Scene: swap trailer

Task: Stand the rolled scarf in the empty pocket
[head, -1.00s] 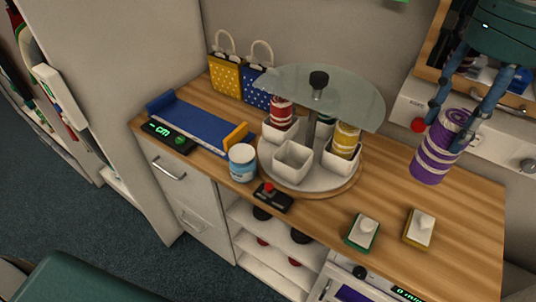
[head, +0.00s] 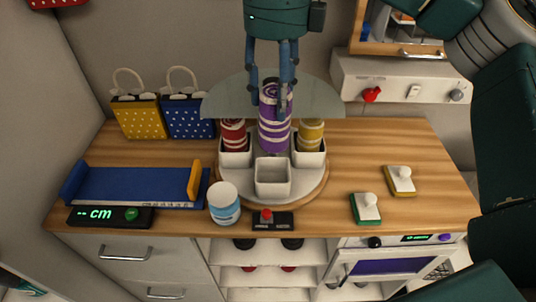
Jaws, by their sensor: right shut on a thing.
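The rolled scarf (head: 274,122), purple with white stripes, is upright in my right gripper (head: 276,92). The gripper comes down from the top with its blue fingers shut around the scarf's upper part. The scarf's lower end shows just behind the empty pocket (head: 272,178), a white square cup at the front of the round carousel (head: 240,188). I cannot tell whether the scarf touches anything below. A red striped roll (head: 233,134) stands in the left pocket (head: 236,158) and a yellow one (head: 311,134) in the right pocket (head: 310,159). My left gripper is not in view.
A round glass disc (head: 222,102) sits above the carousel, close to the scarf. A blue measuring tray (head: 135,185) lies left. The counter's right has two stamps (head: 366,208) and free wood.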

